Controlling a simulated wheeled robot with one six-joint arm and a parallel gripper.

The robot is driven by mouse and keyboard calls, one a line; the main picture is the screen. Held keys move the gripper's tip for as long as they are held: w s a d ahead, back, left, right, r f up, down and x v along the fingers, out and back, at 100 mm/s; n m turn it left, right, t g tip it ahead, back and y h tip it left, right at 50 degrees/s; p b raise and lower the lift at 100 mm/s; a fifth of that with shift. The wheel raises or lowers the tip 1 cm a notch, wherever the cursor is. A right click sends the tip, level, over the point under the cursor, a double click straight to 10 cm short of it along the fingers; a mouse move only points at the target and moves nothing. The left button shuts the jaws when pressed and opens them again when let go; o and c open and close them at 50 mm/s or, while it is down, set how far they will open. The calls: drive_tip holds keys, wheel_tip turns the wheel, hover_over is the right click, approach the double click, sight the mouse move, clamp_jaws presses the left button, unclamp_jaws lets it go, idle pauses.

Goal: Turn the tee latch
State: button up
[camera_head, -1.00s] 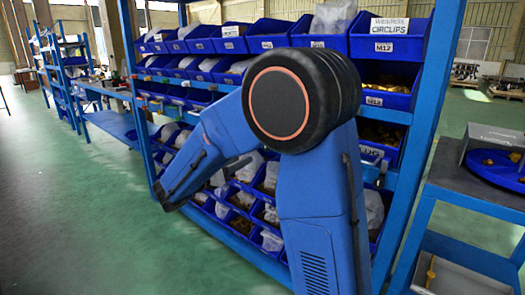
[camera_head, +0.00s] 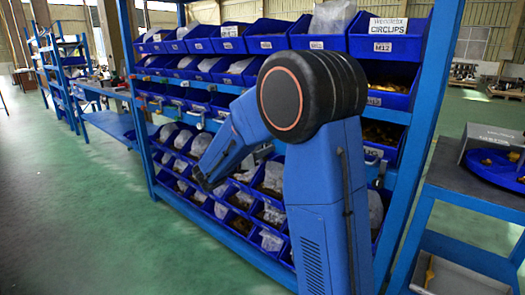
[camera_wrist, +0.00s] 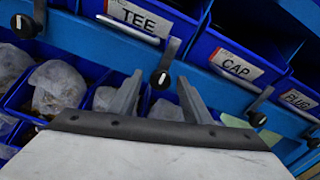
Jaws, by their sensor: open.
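My gripper (camera_wrist: 160,82) is open and empty in the wrist view. Its two grey fingers appear on either side of the latch's pivot, below the handle; I cannot tell how much gap remains in depth. In the head view my gripper (camera_head: 204,178) is small and dark in front of the shelf's lower bins, and the tee latch cannot be picked out there.
Similar latches stand along the rail: one under the CAP label (camera_wrist: 235,66), one near PLUG (camera_wrist: 300,101), and one at the upper left (camera_wrist: 22,24). Bins with bagged parts (camera_wrist: 58,88) lie below the rail. The green floor (camera_head: 110,230) left of the shelf is clear.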

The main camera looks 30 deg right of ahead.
drive_tip(key=shift+d, duration=0.15)
drive_tip(key=shift+c, duration=0.2)
drive_tip(key=c, duration=1)
drive_tip(key=shift+m, duration=0.4)
drive_tip(key=m, duration=1.6)
drive_tip(key=shift+m, duration=0.4)
